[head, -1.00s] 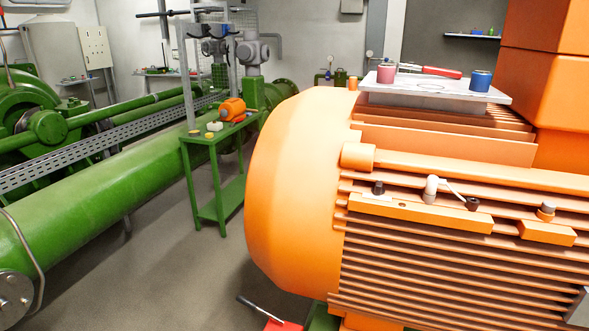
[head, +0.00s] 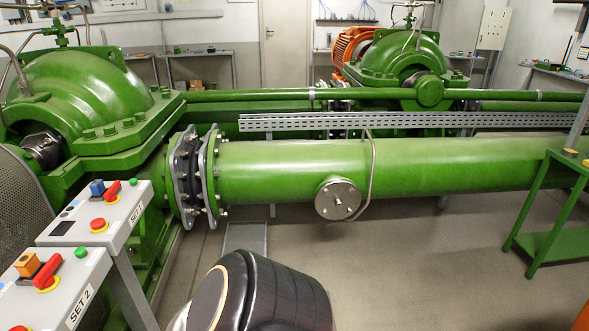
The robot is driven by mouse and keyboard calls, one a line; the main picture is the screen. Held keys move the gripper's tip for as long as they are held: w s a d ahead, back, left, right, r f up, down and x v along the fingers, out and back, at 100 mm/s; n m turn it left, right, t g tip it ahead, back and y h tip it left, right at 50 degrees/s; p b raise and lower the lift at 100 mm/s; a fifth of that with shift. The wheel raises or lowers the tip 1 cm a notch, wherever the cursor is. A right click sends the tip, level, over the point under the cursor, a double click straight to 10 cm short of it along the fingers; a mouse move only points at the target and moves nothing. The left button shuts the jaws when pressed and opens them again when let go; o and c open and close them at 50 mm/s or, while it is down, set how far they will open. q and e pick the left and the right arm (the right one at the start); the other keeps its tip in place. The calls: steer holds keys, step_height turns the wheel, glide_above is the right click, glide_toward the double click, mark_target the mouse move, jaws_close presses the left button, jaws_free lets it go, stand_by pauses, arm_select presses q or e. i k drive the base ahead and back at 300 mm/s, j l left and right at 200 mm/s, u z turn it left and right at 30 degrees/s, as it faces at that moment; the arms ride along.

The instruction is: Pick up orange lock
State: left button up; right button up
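A small orange block that looks like the orange lock (head: 27,265) is at the lower left in the head view. It sits on the grey SET 2 control box (head: 50,300), right beside a red switch handle (head: 47,271). Whether it is attached to the handle I cannot tell. A black rounded part of my own arm shows at the bottom middle, apart from the box. Neither of my grippers is in view.
The SET 1 box (head: 85,227) stands just behind, with a blue lock (head: 97,187) and a red handle. A large green pipe (head: 270,178) and pump lie behind. Grey floor (head: 410,265) is free at right. A green side table (head: 555,245) stands at far right.

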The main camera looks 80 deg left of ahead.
mark_target(28, 266)
steer(key=u, duration=1.1)
steer(key=l+u, duration=0.1)
steer(key=u, duration=1.05)
steer(key=l+u, duration=0.1)
steer(key=u, duration=1.55)
steer(key=k+u, duration=0.1)
steer(key=u, duration=0.5)
steer(key=l+u, duration=0.1)
steer(key=u, duration=0.3)
steer(key=l+u, duration=0.1)
steer(key=u, duration=0.35)
steer(key=i+l+u, duration=0.1)
steer(key=u, duration=0.3)
steer(key=l+u, duration=0.35)
steer(key=k+l+u, duration=0.2)
steer(key=l+u, duration=0.2)
steer(key=l, duration=0.05)
